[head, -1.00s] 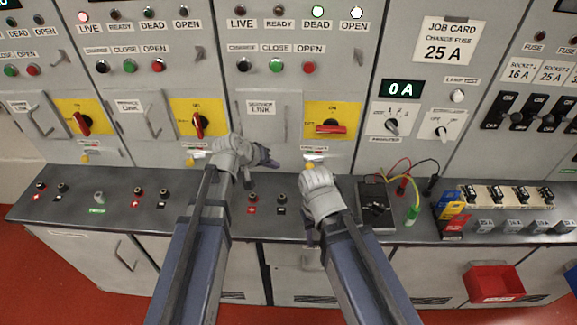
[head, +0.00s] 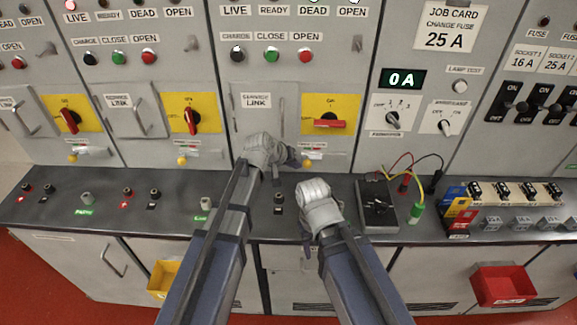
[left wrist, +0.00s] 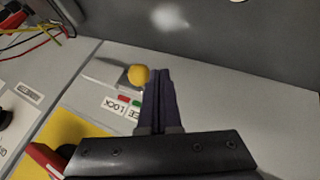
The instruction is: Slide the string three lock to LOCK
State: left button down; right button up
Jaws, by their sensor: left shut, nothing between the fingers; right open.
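The string three lock has a small yellow knob (head: 307,163) under the yellow switch plate with its red handle. In the left wrist view the knob (left wrist: 138,75) stands on a pale slide plate, above an upside-down LOCK label (left wrist: 113,105) with red and green marks. A second label, partly hidden, shows only "EE". My left gripper (head: 298,158) is shut and empty. Its dark fingertips (left wrist: 160,78) are right beside the knob; I cannot tell whether they touch. My right gripper (head: 312,205) is open over the bench; its fingers are mostly hidden.
A red rotary handle (head: 329,123) sits above the lock and a service link handle (head: 281,118) to its left. A black box with leads (head: 377,205) stands on the bench right of my right gripper. Fuses and coloured blocks (head: 455,210) lie farther right.

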aim_at(308, 165)
pick_arm(q)
jog(key=shift+d, duration=0.1)
jog(key=d, duration=0.3)
jog(key=shift+d, duration=0.3)
pick_arm(e)
jog(key=shift+a, duration=0.1)
